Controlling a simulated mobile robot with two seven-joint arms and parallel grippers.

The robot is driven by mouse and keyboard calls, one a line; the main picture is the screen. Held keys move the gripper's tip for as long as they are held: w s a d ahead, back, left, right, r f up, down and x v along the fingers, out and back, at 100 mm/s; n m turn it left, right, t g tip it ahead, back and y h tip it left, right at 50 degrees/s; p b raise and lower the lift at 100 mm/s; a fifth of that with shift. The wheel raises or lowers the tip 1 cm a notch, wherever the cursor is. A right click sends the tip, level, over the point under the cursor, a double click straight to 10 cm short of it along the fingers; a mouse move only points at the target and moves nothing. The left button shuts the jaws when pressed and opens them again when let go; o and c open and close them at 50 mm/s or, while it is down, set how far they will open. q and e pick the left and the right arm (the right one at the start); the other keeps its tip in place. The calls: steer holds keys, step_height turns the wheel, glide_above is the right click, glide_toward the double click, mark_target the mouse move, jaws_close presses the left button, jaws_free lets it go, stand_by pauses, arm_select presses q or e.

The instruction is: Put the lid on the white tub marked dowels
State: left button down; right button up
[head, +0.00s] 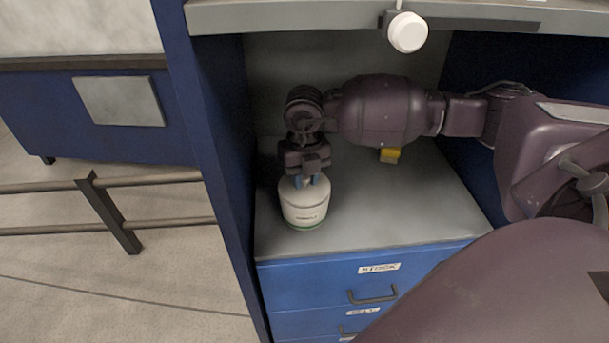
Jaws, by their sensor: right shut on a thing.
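The white tub (304,213) stands upright on the grey top of the blue drawer unit, near its left side. The fingers hide the grip point. My left gripper is not in view.
A blue side panel (215,150) rises close to the left of the tub. A small yellow block (389,155) lies behind to the right. A white round knob (407,32) hangs at the upper shelf edge. The grey surface (400,205) right of the tub is clear.

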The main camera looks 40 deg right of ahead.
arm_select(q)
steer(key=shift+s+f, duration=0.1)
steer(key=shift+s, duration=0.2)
